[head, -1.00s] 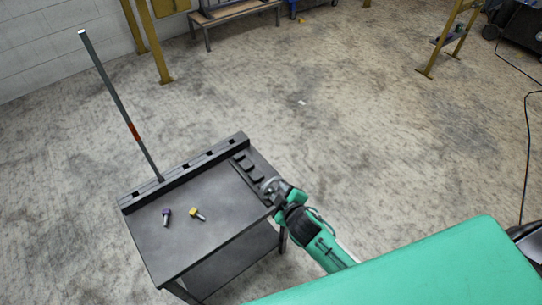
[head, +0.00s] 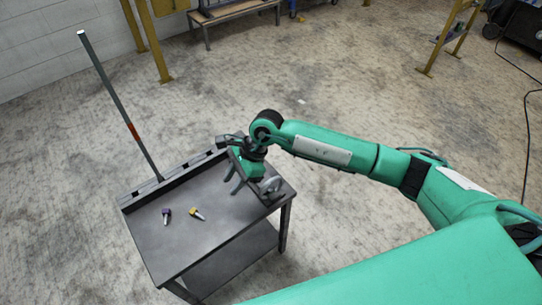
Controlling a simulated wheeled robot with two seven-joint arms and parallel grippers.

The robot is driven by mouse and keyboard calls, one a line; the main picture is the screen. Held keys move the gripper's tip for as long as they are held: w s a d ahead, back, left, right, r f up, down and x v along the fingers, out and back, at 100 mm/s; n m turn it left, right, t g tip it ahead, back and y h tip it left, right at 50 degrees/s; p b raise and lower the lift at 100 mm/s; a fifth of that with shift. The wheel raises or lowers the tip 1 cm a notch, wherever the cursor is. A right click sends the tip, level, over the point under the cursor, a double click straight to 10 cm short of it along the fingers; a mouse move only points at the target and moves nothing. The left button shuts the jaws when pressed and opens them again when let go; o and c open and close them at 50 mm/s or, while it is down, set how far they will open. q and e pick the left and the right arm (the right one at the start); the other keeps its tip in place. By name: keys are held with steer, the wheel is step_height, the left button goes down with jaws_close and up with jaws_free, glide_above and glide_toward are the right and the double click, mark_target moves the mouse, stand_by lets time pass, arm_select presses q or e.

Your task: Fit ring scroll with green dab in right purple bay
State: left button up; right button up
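Two small pieces lie on the dark table (head: 205,240): one with a purple head (head: 166,212) and a grey shank, and one with a yellow head (head: 194,211) and a pale shank. They are too small to show a ring or a green dab. The dark slotted rail (head: 150,192) runs along the table's far edge; I cannot make out purple on its bays. My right gripper (head: 253,184) is above the table's right end, right of both pieces, its grey fingers apart and apparently empty. It hides part of the rail and the right end. My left gripper is not in view.
A tall grey pole (head: 110,90) with a red band rises at the rail's left part. The table's front and middle are clear around the two pieces. Yellow posts (head: 147,40) and a wooden bench (head: 235,10) stand far behind on open floor.

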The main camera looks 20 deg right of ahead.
steer(key=w+d+n+t+h, duration=0.1)
steer(key=w+d+h, duration=0.15)
steer(key=d, duration=0.35)
steer(key=w+d+n+h, duration=0.1)
steer(key=w+d+h, duration=0.1)
steer(key=d+h, duration=0.3)
steer(key=b, duration=0.2)
glide_above(271, 180)
steer(key=shift+y, duration=0.45)
step_height(271, 180, down, 6)
steer(key=shift+r, duration=0.1)
step_height(271, 180, down, 5)
steer(key=b, duration=0.4)
steer(key=shift+w, duration=0.1)
steer(key=shift+f+b, duration=0.6)
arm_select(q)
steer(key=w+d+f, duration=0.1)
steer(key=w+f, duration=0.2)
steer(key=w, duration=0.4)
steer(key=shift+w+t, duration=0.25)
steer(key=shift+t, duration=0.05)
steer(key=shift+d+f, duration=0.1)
arm_select(e)
jaws_close()
